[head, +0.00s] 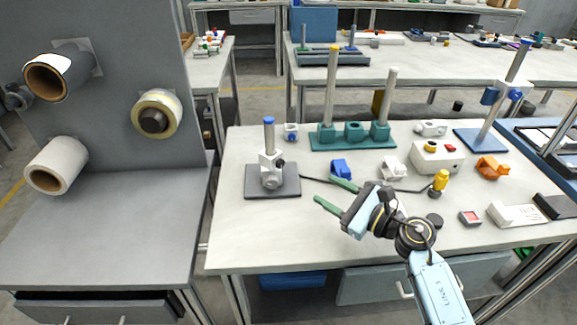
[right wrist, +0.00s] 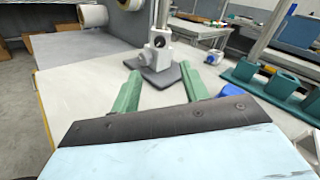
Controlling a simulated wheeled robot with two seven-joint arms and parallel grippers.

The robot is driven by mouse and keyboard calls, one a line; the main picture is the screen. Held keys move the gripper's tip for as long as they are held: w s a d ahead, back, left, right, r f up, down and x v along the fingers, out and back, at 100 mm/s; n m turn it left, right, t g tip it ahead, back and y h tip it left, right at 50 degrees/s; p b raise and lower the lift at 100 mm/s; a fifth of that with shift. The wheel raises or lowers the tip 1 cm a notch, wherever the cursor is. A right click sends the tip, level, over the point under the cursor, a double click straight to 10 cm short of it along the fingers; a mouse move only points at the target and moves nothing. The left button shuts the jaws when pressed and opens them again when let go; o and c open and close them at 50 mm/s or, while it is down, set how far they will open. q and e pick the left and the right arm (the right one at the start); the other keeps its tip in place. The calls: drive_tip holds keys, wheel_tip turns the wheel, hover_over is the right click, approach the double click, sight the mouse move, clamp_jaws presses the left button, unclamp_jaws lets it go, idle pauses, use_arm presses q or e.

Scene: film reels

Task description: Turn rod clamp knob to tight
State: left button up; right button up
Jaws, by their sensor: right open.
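A short rod stand with a dark grey base (head: 287,190) stands at the left of the white table. Its rod (head: 269,138) has a blue tip, and a white clamp (head: 267,162) with a dark round knob (head: 281,164) sits on it. In the right wrist view the clamp (right wrist: 160,38) is ahead, beyond the fingertips. My right gripper (head: 324,188) is open and empty, to the right of the stand and apart from it. Its green fingers point toward the stand. The knob's setting is too small to tell. My left gripper is not in view.
A teal block with two tall rods (head: 352,142) stands behind. Blue (head: 341,168) and white (head: 394,168) small parts lie near my right gripper. The table's front left is clear.

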approach(282, 164)
drive_tip(key=shift+x, duration=1.15)
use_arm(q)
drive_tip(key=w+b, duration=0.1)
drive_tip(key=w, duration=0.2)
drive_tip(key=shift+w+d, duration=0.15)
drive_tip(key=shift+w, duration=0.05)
use_arm(e)
drive_tip(key=x, duration=0.6)
clamp_jaws()
